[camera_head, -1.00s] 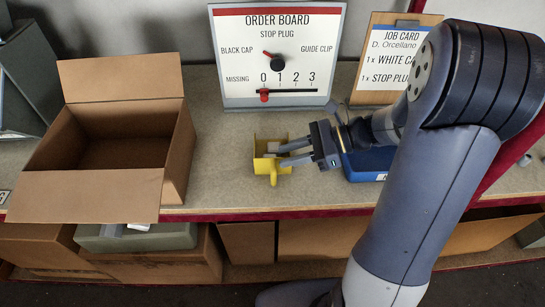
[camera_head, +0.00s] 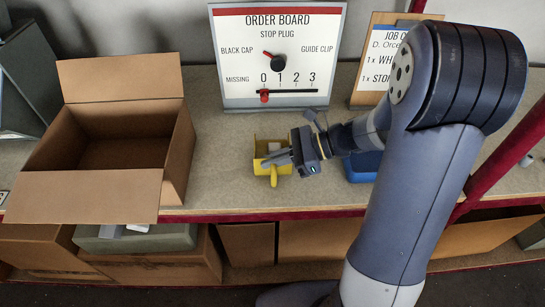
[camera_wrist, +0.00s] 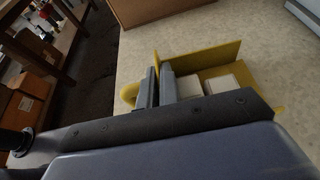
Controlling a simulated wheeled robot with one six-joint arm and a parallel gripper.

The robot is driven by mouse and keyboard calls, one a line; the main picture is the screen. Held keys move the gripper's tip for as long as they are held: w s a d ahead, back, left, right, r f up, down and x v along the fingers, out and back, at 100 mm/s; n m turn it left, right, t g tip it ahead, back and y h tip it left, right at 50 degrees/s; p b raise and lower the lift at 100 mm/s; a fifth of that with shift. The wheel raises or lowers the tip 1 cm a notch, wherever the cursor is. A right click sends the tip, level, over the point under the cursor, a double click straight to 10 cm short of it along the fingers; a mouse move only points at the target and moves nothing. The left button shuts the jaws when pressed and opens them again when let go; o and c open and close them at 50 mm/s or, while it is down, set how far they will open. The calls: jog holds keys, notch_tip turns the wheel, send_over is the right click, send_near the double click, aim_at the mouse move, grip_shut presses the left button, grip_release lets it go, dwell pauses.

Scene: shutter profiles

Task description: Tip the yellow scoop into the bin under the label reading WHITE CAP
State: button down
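The yellow scoop (camera_head: 257,149) stands upright near the bench's front edge, its handle pointing forward. It also shows in the wrist view (camera_wrist: 205,54), with pale block-like pieces (camera_wrist: 222,84) inside. My gripper (camera_head: 272,160) is at the scoop's front. In the wrist view, its fingers (camera_wrist: 158,88) are close together at the scoop's wall beside the handle. I cannot tell whether they press on it. A blue bin (camera_head: 362,167) is partly hidden behind my arm, and its label cannot be read. No WHITE CAP bin label is visible.
An open cardboard box (camera_head: 85,195) stands at left. The order board (camera_head: 278,55) and job card (camera_head: 378,60) stand behind. Clear bench surface lies between the box and scoop. A red rail (camera_head: 490,175) runs at right. Boxes fill the shelf below.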

dwell(0.4)
notch_tip(320, 180, up, 10)
jog(key=shift+p, duration=1.05)
